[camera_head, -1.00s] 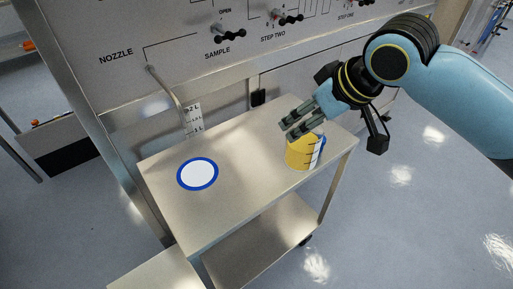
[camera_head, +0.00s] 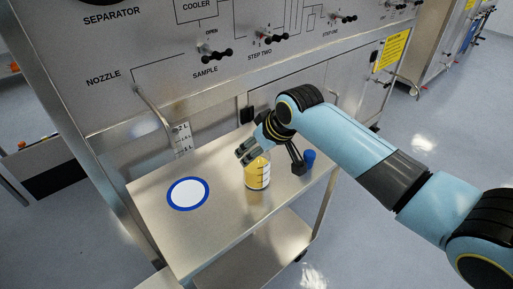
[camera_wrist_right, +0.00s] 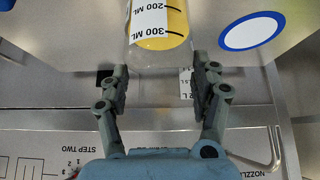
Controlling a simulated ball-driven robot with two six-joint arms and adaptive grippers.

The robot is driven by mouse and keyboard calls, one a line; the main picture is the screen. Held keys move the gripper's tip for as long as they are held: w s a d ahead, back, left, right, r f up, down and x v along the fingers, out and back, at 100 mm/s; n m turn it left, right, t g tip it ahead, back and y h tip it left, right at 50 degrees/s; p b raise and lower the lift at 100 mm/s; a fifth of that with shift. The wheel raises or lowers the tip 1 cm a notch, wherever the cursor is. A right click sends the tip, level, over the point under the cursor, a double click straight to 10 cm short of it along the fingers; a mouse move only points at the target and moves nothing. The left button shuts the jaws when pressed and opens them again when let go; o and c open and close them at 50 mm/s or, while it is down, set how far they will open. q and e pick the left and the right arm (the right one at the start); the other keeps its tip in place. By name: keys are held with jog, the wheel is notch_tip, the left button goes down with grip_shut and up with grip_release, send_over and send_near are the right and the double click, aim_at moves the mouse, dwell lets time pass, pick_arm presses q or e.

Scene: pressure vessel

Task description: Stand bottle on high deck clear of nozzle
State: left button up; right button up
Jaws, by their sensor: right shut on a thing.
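My right gripper (camera_head: 249,153) is shut on the upper part of the bottle (camera_head: 257,174), a clear bottle with yellow contents and a white scale. The bottle looks upright over the high deck (camera_head: 222,226); I cannot tell whether its base touches it. In the right wrist view the fingers (camera_wrist_right: 160,83) flank the bottle's clear part (camera_wrist_right: 160,58). The bent nozzle pipe (camera_head: 156,108) comes down from the panel, left of the bottle and apart from it. My left gripper is not in view.
A white disc with a blue rim (camera_head: 187,193) lies on the deck's left part, left of the bottle. A small blue object (camera_head: 309,157) is at the deck's right end beside my arm. A white scale strip (camera_head: 183,137) hangs near the nozzle. A lower shelf (camera_head: 245,265) is underneath.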

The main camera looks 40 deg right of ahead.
jog(key=shift+f, duration=0.2)
jog(key=o, duration=1.6)
jog(key=shift+r, duration=0.1)
jog(key=shift+s+r, duration=0.1)
jog(key=shift+r, duration=0.2)
jog(key=v, duration=1.1)
jog(key=shift+s+r+p, duration=0.15)
jog(key=shift+r+p, duration=0.05)
jog(key=shift+p, duration=0.15)
